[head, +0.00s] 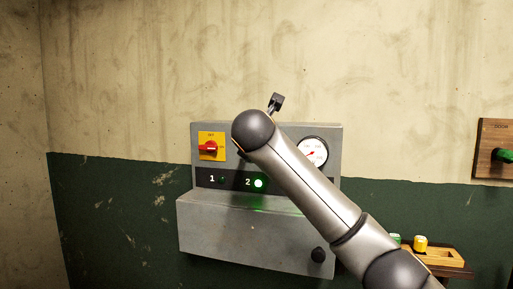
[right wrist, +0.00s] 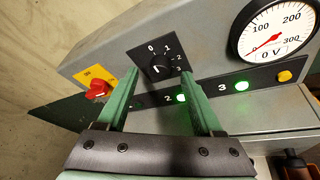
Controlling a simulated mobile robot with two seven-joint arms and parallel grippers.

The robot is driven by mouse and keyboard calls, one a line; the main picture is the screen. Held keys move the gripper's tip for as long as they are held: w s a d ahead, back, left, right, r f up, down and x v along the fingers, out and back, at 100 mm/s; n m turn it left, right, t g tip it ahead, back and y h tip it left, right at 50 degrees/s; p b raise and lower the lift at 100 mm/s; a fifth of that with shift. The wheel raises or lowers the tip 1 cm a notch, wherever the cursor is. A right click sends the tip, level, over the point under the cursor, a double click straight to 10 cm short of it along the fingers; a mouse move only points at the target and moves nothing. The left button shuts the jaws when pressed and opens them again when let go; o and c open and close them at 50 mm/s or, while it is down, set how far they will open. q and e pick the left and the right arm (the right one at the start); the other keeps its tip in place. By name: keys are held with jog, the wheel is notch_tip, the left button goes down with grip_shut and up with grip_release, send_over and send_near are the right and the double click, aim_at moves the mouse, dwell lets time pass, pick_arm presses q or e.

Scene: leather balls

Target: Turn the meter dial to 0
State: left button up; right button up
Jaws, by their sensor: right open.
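The meter dial (right wrist: 158,66) is a black knob on a black plate marked 0, 1, 2, 3 in the right wrist view. It has a pale mark, but I cannot tell clearly which number it points to. My right gripper (right wrist: 158,78) is open, its two green fingers on either side of the dial's plate as seen there. Nothing is held, and I cannot tell whether the fingers touch the knob. In the head view my right arm hides the dial. The round gauge (right wrist: 277,32) has a red needle and reads "0 V"; it also shows in the head view (head: 313,151).
The grey control box (head: 255,242) stands against the wall. A red rotary switch on a yellow plate (head: 211,146) is at its left. Green lamps 2 (right wrist: 183,98) and 3 (right wrist: 241,86) are lit. A wooden tray (head: 445,257) is at the lower right.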

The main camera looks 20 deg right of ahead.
jog(key=b+v, duration=0.2)
jog(key=v, duration=0.8)
jog(key=shift+s+b, duration=0.25)
jog(key=shift+b, duration=0.05)
jog(key=shift+a, duration=0.1)
